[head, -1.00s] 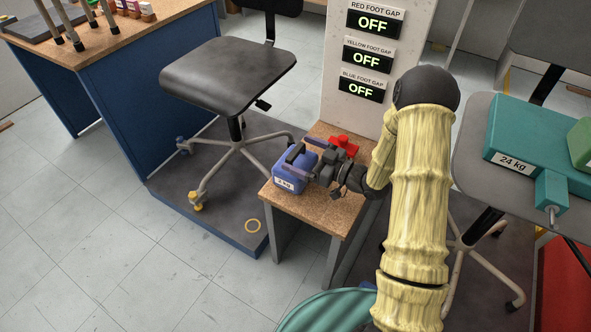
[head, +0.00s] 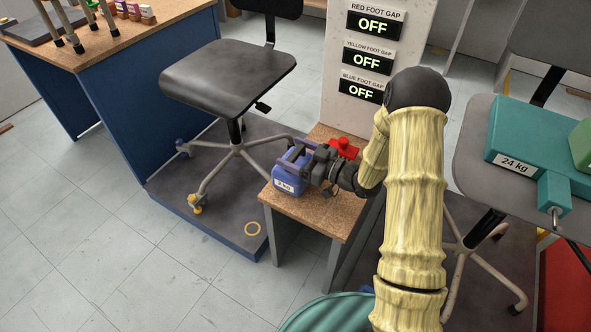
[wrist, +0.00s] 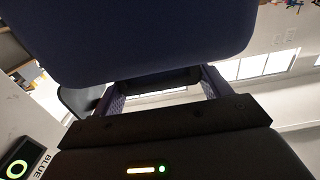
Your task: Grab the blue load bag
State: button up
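The blue load bag (head: 289,181) sits upright on the small cork-topped table, with a white kg label on its front and a handle on top. My gripper (head: 312,160) is level with the handle, close against its right side. In the wrist view the bag's dark blue body (wrist: 130,40) fills the top, and purplish side pieces with a dark bar (wrist: 160,80) between them lie just in front of my gripper (wrist: 165,120). The fingertips are not clearly seen, so I cannot tell whether they close on the handle.
The small table (head: 325,211) has a red object (head: 343,148) behind my wrist. A black chair (head: 228,75) on a platform stands behind to the left. A panel (head: 373,55) shows several OFF displays. At right, a teal 24 kg block (head: 525,145) rests on another chair.

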jog(key=c, duration=0.7)
jog(key=shift+r, duration=0.2)
jog(key=shift+c, duration=1.1)
notch_tip(320, 180, up, 10)
jog(key=p, duration=0.4)
jog(key=shift+w, duration=0.1)
